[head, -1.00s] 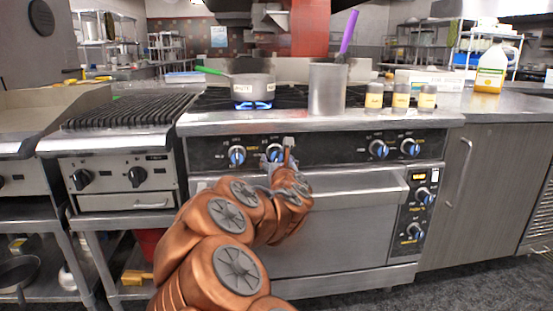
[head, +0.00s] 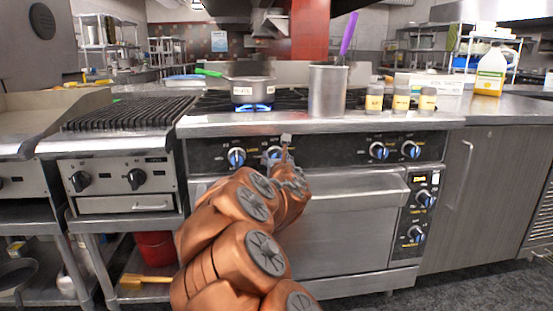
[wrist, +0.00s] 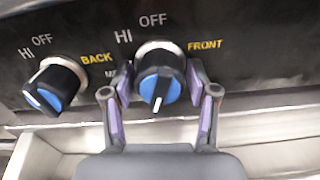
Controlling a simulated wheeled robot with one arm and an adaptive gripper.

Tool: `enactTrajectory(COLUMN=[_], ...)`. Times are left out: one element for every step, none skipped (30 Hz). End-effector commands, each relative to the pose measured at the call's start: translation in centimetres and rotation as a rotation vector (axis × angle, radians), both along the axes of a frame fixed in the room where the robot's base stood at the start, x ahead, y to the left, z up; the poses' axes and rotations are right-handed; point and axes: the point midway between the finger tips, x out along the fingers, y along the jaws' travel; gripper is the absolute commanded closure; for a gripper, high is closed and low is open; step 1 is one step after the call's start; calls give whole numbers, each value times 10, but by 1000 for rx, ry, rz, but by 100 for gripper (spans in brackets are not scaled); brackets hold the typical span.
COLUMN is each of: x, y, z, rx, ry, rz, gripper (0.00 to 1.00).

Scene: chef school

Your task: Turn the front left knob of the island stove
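The knob labelled FRONT (wrist: 158,88) is round, black and blue, in the wrist view. Its white mark points down and slightly left, away from OFF at the top. My gripper (wrist: 157,78) has one purple-padded finger on each side of this knob, with small gaps visible; it is open around it. The knob labelled BACK (wrist: 55,87) sits to its left, outside the fingers. In the head view, my gripper (head: 281,158) is at the left pair of knobs on the stove front (head: 330,150) and partly hides the front knob (head: 273,153); the back knob (head: 237,156) is clear.
A pan (head: 250,90) with a green handle stands over a blue flame (head: 253,107). A metal pot (head: 327,92) with a purple-handled utensil and several small jars (head: 401,97) stand on the stove top. The oven handle (head: 355,188) juts out below the knobs.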

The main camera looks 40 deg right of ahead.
Motion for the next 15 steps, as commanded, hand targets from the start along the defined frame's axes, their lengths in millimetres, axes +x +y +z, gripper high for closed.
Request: enactTrajectory(x=[0, 0, 0, 0, 0, 0, 0, 0, 0, 0, 0, 0, 0, 0, 0], y=[0, 0, 0, 0, 0, 0, 0, 0, 0, 0, 0, 0, 0, 0, 0], z=[0, 0, 0, 0, 0, 0, 0, 0, 0, 0, 0, 0, 0, 0, 0], rx=[0, 0, 0, 0, 0, 0, 0, 0, 0, 0, 0, 0, 0, 1, 2], ry=[0, 0, 0, 0, 0, 0, 0, 0, 0, 0, 0, 0, 0, -1, -2], rz=[0, 0, 0, 0, 0, 0, 0, 0, 0, 0, 0, 0, 0, 0, 0], gripper=[50, 53, 57, 61, 64, 68, 71, 74, 78, 81, 85, 87, 87, 87, 87])
